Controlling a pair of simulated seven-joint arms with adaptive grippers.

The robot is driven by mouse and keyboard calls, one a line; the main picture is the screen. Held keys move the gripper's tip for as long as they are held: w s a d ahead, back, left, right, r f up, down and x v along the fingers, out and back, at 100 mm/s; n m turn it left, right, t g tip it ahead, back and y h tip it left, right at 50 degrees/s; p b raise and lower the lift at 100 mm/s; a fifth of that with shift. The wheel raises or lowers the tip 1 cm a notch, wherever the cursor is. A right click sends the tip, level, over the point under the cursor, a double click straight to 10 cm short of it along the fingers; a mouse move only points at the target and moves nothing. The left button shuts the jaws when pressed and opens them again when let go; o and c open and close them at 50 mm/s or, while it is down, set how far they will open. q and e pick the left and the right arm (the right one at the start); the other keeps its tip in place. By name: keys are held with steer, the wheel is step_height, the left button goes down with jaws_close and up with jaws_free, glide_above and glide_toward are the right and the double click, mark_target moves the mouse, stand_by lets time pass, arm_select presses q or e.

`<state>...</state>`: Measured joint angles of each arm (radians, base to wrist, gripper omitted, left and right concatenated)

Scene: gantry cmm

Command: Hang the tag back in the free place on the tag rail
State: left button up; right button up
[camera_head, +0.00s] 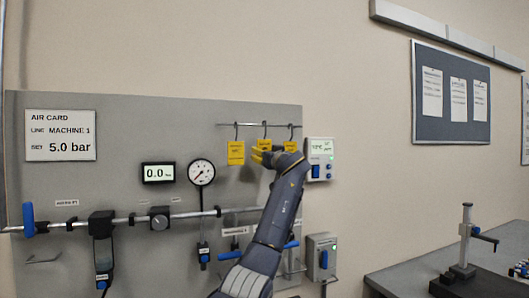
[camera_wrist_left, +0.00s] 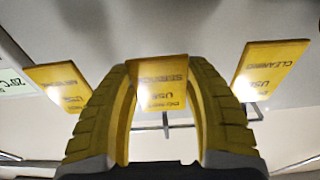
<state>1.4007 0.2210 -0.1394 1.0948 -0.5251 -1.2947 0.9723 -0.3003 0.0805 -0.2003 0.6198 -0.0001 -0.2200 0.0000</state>
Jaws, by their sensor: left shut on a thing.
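My left gripper (camera_head: 259,154) is up at the tag rail (camera_head: 225,125), shut on the middle yellow tag (camera_head: 264,144). In the left wrist view its yellow-lined fingers (camera_wrist_left: 163,112) stand on either side of this tag (camera_wrist_left: 158,72), which reads "SERVICE" upside down. The middle tag's dark hook reaches the rail in the head view; I cannot tell whether it bears on it. A second yellow tag (camera_head: 236,153) hangs to the left and a third (camera_head: 291,146) to the right, partly behind my wrist. In the wrist view the "CLEANING" tag (camera_wrist_left: 271,69) is at the right.
A white control box (camera_head: 320,160) sits right of the rail, close to my wrist. A pressure gauge (camera_head: 201,172), a digital display (camera_head: 158,173) and a pipe with valves are on the grey panel (camera_head: 120,130). A bench with a stand (camera_head: 464,240) is at right.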

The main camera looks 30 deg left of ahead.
arm_select(q)
steer(key=shift+f, duration=0.15)
steer(key=o, duration=1)
steer(key=shift+d, duration=0.1)
